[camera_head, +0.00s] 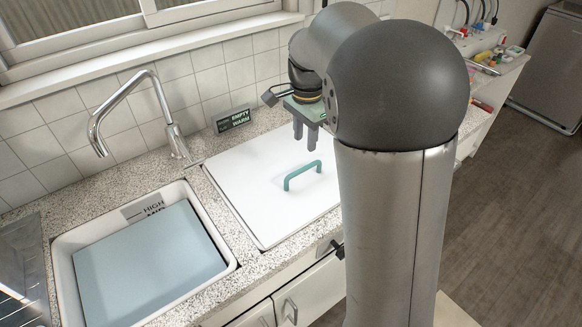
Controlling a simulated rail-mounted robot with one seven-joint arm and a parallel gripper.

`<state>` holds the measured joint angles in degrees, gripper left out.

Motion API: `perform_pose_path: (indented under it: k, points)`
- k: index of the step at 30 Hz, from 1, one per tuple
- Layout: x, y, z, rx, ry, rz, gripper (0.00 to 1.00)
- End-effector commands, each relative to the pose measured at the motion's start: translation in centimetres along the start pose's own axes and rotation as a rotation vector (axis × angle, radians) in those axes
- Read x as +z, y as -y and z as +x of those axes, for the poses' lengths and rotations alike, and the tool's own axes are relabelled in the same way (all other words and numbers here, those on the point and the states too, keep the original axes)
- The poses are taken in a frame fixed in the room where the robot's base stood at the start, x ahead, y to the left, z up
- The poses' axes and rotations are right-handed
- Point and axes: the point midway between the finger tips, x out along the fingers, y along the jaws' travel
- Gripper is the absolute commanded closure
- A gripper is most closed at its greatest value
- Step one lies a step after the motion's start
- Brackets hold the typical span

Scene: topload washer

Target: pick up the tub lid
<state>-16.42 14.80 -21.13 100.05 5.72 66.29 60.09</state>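The tub lid (252,178) is a flat white panel set in the speckled counter. A teal bar handle (302,175) stands up from its top. My gripper (306,143) hangs fingers down above the lid's back right part, behind the handle in the picture. Its two fingers are apart with nothing between them, and they do not touch the handle. My arm hides the lid's right edge.
Left of the lid is a white basin (62,262) with a flat light-blue surface (150,265) inside and level markings on its wall. A tall curved faucet (160,100) and a small dark sign (233,119) stand behind. Small items lie at the far right.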

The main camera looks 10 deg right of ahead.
Motion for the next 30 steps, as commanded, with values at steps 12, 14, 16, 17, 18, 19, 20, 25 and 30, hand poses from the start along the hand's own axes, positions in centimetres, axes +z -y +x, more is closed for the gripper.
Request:
perform_pose_path:
  k: [12, 14, 16, 17, 18, 19, 20, 25, 30]
  points:
    - [0.0, 0.0, 6.2, -0.001, 0.001, -0.001, 0.64]
    - [0.0, 0.0, 6.5, -0.001, 0.001, -0.001, 0.64]
    - [0.0, 0.0, 7.2, 0.002, 0.001, -0.001, 0.64]
    - [0.1, -0.1, 7.6, 0.003, 0.001, -0.002, 0.64]
    - [0.1, -0.1, 8.2, 0.003, 0.001, -0.002, 0.64]
    - [0.1, -0.1, 8.7, 0.004, 0.001, -0.002, 0.64]
    - [0.1, -0.1, 9.2, 0.003, 0.001, -0.001, 0.64]
    - [0.1, 0.0, 11.2, 0.000, 0.000, -0.001, 0.64]
    - [0.1, 0.0, 11.6, -0.002, 0.000, -0.002, 0.64]
